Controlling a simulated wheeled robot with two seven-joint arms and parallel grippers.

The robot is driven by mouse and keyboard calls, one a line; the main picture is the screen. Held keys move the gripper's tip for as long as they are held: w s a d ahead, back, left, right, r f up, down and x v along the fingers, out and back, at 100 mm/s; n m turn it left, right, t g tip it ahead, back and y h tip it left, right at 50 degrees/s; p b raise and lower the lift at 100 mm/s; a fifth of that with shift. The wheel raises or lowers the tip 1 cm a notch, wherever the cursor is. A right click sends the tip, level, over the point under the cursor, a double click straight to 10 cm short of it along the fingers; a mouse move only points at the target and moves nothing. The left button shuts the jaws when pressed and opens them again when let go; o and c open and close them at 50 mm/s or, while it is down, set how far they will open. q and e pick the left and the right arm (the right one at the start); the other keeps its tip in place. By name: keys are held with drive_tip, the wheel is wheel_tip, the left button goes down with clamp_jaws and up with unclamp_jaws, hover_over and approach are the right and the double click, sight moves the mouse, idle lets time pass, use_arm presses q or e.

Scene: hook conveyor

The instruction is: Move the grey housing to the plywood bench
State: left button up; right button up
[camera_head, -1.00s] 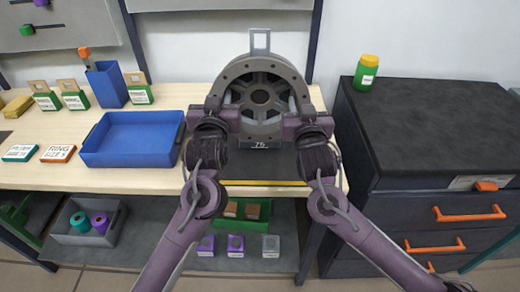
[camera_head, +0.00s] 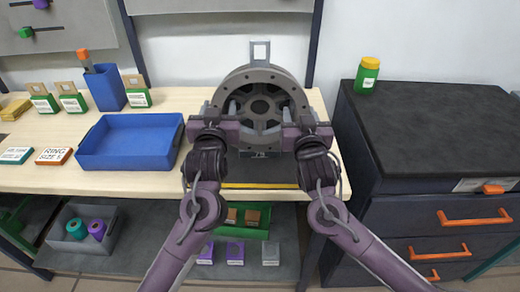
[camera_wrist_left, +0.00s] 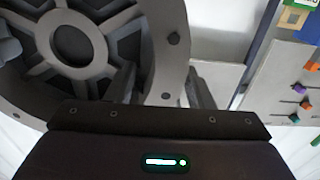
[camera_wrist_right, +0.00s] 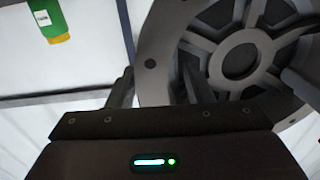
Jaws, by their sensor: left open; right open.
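The grey housing (camera_head: 293,86), a large round ring with spokes, a hub and a loop on top, stands upright at the right part of the plywood bench (camera_head: 40,180). My left gripper (camera_head: 218,118) is at its left rim and my right gripper (camera_head: 300,118) at its right rim. Both are open, with fingers to either side of the rim. The left wrist view shows the housing (camera_wrist_left: 155,55) with the left fingers (camera_wrist_left: 160,85) around its rim. The right wrist view shows it (camera_wrist_right: 155,45) with the right fingers (camera_wrist_right: 155,88) likewise. The housing's base is partly hidden.
A blue tray (camera_head: 130,167) lies left of the housing. A dark cabinet (camera_head: 430,125) with orange handles stands at right, a green jar (camera_head: 367,76) on it. A lower shelf (camera_head: 150,240) holds small bins and boxes. A dark surface with a yellow line (camera_head: 260,186) lies below the housing.

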drive_tip(key=shift+s, duration=0.2)
use_arm(q)
drive_tip(key=s, duration=1.1)
drive_tip(key=shift+s, duration=0.35)
use_arm(e)
drive_tip(key=s, duration=1.1)
drive_tip(key=shift+s+d, duration=0.35)
drive_tip(key=shift+d, duration=0.05)
